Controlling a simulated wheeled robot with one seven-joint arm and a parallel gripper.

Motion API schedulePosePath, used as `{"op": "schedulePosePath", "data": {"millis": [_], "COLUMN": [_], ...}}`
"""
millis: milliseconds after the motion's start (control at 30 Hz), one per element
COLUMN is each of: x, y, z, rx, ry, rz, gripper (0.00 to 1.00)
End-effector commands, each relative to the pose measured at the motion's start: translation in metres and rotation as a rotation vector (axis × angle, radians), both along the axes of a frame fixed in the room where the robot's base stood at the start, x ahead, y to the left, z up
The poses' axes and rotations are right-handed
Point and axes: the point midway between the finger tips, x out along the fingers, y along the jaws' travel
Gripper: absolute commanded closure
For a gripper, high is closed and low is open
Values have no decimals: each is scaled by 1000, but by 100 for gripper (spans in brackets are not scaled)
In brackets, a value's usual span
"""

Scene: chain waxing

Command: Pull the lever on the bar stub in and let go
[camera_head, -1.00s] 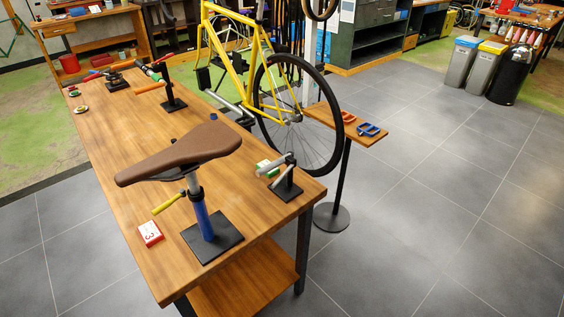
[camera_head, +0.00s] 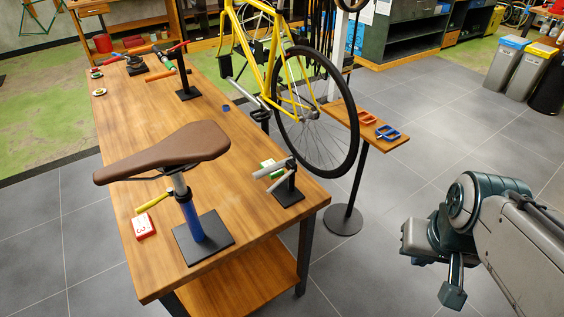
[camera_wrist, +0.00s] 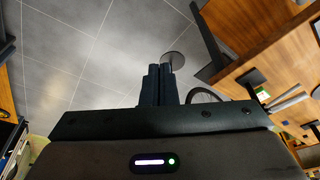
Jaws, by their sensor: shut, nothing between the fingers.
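The bar stub (camera_head: 270,170) is a short grey bar on a black post and square black base (camera_head: 288,194), near the workbench's right end. Its pale lever (camera_head: 280,182) angles away just below the bar. The stub also shows at the right of the wrist view (camera_wrist: 283,97), with the lever (camera_wrist: 292,103) alongside. My gripper (camera_head: 452,297) hangs over the floor at the lower right of the head view, well apart from the bench and the lever. Its dark fingers (camera_wrist: 159,70) are together and empty in the wrist view.
The wooden workbench (camera_head: 150,110) also bears a brown saddle (camera_head: 165,152) on a blue post and a red-and-white box (camera_head: 143,226). Behind the stub stand a yellow bicycle's wheel (camera_head: 348,150) and a small stand with pedals (camera_head: 388,133). Floor between bench and arm is clear.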

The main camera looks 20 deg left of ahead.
Motion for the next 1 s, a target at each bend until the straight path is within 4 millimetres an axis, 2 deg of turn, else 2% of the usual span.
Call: {"op": "schedulePosePath", "data": {"millis": [300, 433, 567, 633, 733, 867, 1000], "x": [1, 16, 54, 80, 118, 160, 187], "y": [-1, -7, -21, -27, -27, -8, 30], "z": [0, -5, -13, -19, -28, -42, -61], "rx": [-3, -52, -161, -222, -278, -277, -180], "ry": [-2, -39, -135, -206, -314, -450, -585], "rz": [0, 10, 56, 107, 215, 387, 588], "gripper": [100, 100, 100, 100, 100, 100, 100]}}
